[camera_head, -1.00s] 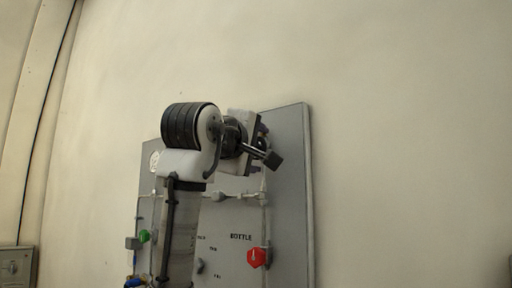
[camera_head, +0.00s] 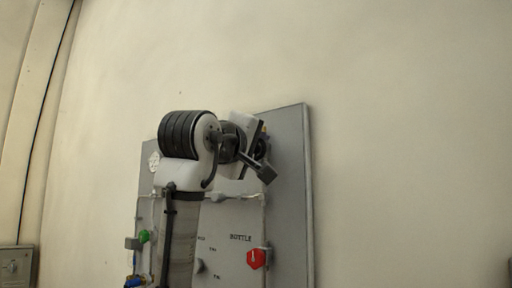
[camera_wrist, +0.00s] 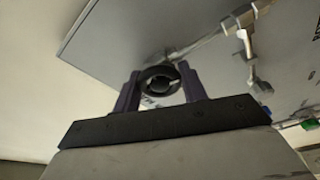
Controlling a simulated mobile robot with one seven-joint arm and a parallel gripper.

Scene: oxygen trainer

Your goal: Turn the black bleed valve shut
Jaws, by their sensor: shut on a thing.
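The black bleed valve (camera_wrist: 160,80) shows in the wrist view as a round black knob with a ring-like rim, in front of the grey panel (camera_wrist: 130,40). My gripper (camera_wrist: 161,77) is shut on it, with one purple-grey finger at each side of the rim. In the head view my gripper (camera_head: 262,142) is tilted against the upper right part of the panel (camera_head: 290,190). My wrist hides most of the valve there. I cannot tell how far the valve is turned.
A red knob (camera_head: 256,258) sits on the panel below, near the word BOTTLE. A green knob (camera_head: 144,236) and a round white gauge (camera_head: 154,161) are at the left. Pipes and fittings (camera_wrist: 240,30) run close to the valve. The wall at right is bare.

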